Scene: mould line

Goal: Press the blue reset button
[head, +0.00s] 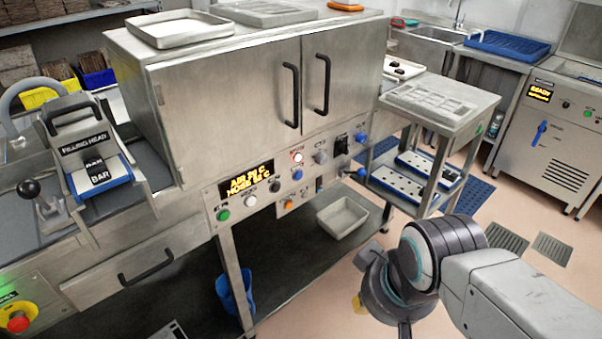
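A control panel (240,193) runs along the front of the steel cabinet in the middle. A small round blue button (297,174) sits on it, below a lit red-and-white lamp (297,157). Other blue parts show further right on the panel, one near its right end (361,138) and one lower down (361,173). The labels are too small to read, so I cannot tell which is the reset. My gripper (376,259) is at the lower right, in front of the panel and apart from it. Its fingers are mostly hidden by my wrist.
Green (223,215), white (250,200) and orange (289,204) buttons, plus knobs, crowd the panel. Cabinet handles (322,84) stick out above. A grey bin (342,217) sits on the lower shelf. A trolley (437,104) with trays stands right of the panel. Floor is open at right.

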